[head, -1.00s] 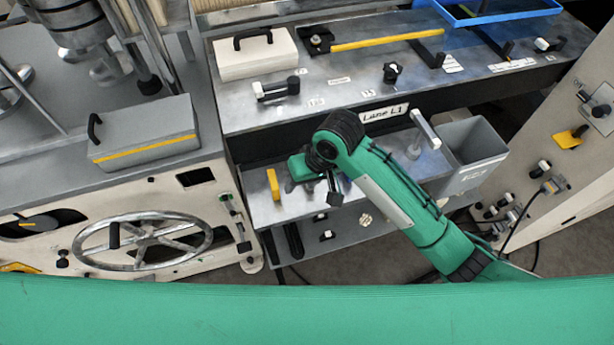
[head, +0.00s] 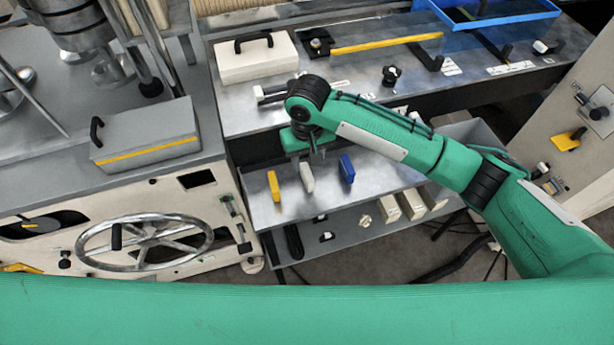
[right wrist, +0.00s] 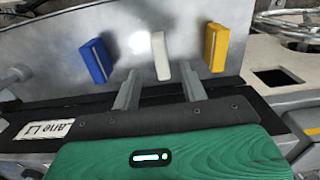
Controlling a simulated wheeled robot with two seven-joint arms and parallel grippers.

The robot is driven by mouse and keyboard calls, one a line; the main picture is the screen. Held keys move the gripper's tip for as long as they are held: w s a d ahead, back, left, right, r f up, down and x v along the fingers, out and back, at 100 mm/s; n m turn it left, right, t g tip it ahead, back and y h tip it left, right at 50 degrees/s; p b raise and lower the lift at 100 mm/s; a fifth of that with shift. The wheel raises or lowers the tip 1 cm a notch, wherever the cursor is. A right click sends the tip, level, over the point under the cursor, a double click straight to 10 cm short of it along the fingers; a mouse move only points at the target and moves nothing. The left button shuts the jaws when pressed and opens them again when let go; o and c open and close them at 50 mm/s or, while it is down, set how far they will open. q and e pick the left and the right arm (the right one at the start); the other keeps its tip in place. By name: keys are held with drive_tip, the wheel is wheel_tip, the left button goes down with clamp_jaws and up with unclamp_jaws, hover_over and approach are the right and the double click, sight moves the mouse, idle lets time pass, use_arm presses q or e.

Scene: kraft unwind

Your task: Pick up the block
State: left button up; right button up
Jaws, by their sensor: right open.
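Three small blocks stand in a row on the metal shelf (head: 375,187): a yellow block (head: 273,186), a white block (head: 306,177) and a blue block (head: 347,168). My right gripper (head: 316,155) is above the shelf, close to the white block. In the right wrist view, its two fingers (right wrist: 160,88) are apart with nothing between them. There the white block (right wrist: 160,56) lies just beyond and between the fingertips, with the blue block (right wrist: 93,61) to the left and the yellow block (right wrist: 216,48) to the right. My left gripper is not in view.
The upper bench (head: 245,112) overhangs behind the shelf, with a white case (head: 256,57) on it. A lower shelf holds several cream blocks (head: 412,204). A grey bin (head: 470,135) stands right, partly hidden by my arm. A handwheel (head: 145,243) is at left.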

sight(308, 174)
wheel_tip(308, 174, down, 3)
drive_tip(key=shift+f, duration=0.15)
drive_tip(key=shift+f+p, duration=0.55)
drive_tip(key=shift+p, duration=0.15)
wheel_tip(308, 174, down, 4)
drive_tip(key=shift+r+p, duration=0.2)
drive_tip(key=shift+p, duration=0.45)
drive_tip(key=shift+f, duration=0.35)
clamp_jaws()
drive_tip(key=shift+r, duration=0.1)
